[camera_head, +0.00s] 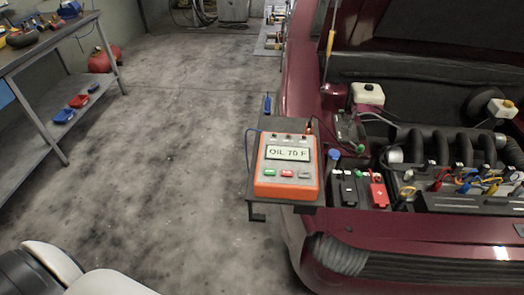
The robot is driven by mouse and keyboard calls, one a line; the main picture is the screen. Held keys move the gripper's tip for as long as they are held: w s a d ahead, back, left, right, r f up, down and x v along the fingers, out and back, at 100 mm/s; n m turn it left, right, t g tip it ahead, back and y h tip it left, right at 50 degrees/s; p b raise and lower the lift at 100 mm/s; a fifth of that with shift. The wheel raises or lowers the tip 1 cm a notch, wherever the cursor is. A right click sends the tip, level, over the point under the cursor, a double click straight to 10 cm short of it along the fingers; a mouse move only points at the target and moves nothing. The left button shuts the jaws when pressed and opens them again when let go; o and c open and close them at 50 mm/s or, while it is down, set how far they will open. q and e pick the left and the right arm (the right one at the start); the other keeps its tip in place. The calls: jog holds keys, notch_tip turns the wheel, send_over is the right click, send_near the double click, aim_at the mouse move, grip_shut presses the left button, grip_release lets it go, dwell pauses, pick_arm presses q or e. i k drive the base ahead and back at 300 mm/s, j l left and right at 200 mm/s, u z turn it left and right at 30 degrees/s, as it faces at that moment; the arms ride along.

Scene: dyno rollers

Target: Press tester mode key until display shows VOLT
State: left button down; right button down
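The tester (287,187) is an orange box with a pale face, lying on a small dark shelf (258,214) beside the red car's front corner. Its display (288,153) reads "OIL 70 F". Below the display are a green key (270,173), a red key (287,174) and a grey key (305,175). Their labels are too small to read, so I cannot tell which is the mode key. Neither of my grippers shows in the head view. White and dark parts of my own body show at the bottom left, well away from the tester.
The car's open engine bay (430,150) is right of the tester, with a black and red battery (378,190) close by. A workbench (48,45) with tools stands at the far left. The concrete floor (170,150) between them is clear.

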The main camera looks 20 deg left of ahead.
aim_at(301, 175)
jog(key=j, duration=1.5)
